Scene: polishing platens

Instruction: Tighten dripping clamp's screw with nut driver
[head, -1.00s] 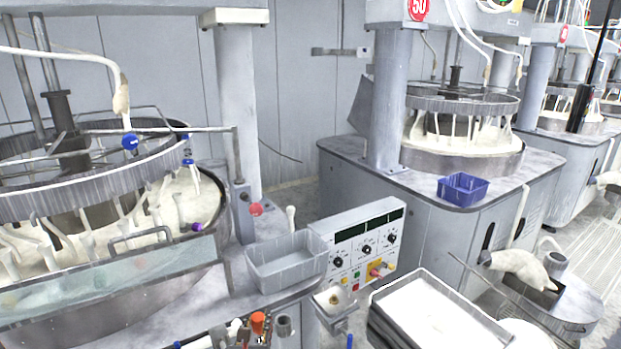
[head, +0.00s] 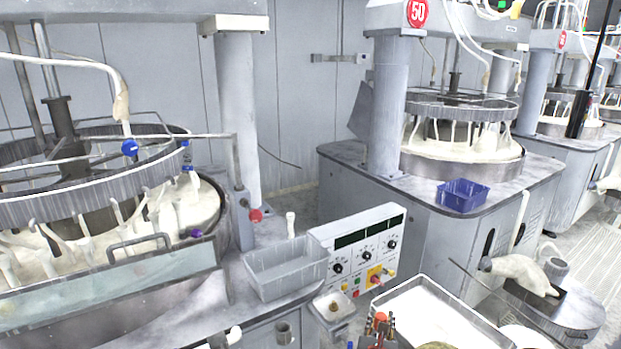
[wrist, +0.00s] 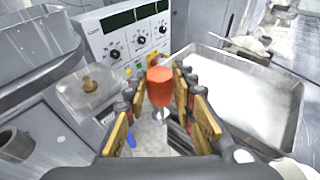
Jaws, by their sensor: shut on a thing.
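My gripper (head: 379,328) is at the bottom edge of the head view, in front of the white tray. In the wrist view my gripper (wrist: 160,95) is shut on the nut driver, whose orange-red handle (wrist: 160,86) stands between the tan finger pads. A metal part shows below the handle; its tip is hidden. The handle also shows small in the head view (head: 380,318). At the left machine a pale hose ends at a blue fitting (head: 130,148), and a purple fitting (head: 195,234) sits lower. I cannot tell which part is the dripping clamp; no screw or drip is clear.
A grey bin (head: 286,268) stands on the left machine's ledge beside the control panel (head: 362,250). A white-bottomed tray (head: 437,308) lies right of my gripper. A blue basket (head: 462,195) sits on the machine behind.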

